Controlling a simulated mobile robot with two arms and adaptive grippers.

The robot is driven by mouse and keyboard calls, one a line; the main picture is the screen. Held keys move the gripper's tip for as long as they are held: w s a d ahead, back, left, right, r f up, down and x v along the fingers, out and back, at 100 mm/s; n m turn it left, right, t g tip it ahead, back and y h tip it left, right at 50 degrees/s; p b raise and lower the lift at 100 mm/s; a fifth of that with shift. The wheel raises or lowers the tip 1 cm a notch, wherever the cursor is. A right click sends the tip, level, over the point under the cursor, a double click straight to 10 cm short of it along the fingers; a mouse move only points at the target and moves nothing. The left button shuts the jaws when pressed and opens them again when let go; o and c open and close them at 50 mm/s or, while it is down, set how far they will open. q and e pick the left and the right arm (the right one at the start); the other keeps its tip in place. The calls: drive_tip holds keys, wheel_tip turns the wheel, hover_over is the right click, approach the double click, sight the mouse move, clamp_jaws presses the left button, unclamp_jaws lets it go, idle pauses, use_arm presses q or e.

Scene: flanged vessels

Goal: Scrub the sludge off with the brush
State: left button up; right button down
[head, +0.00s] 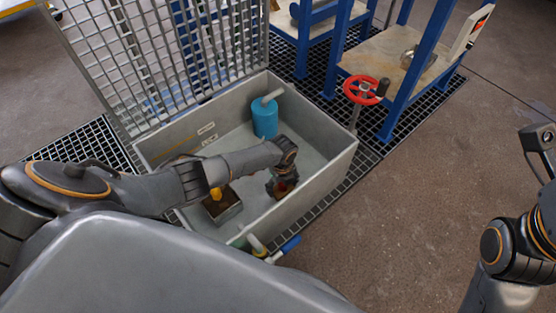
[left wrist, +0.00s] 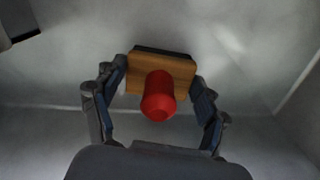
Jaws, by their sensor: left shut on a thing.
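My left gripper (head: 282,188) is down inside the open grey tank (head: 330,165), near its right wall. It is shut on the brush (left wrist: 160,70), which has a wooden block, a dark strip along its far edge and a red knob. The red knob sits between the fingers (left wrist: 160,105) in the left wrist view. Only a little red of the brush shows in the head view. Dark brown matter, possibly sludge, shows in a small open box (head: 228,213) inside the tank. The tank floor in the left wrist view looks grey, with no clear sludge. My right gripper is out of view.
A blue cylinder (head: 265,120) with a pale pipe stands at the tank's back. The grid lid (head: 150,60) is raised behind. A red handwheel (head: 366,90) stands outside the right corner. My left forearm covers the tank's left part. Blue-framed benches (head: 395,55) stand beyond.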

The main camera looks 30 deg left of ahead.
use_arm(q)
drive_tip(key=shift+w, duration=0.25)
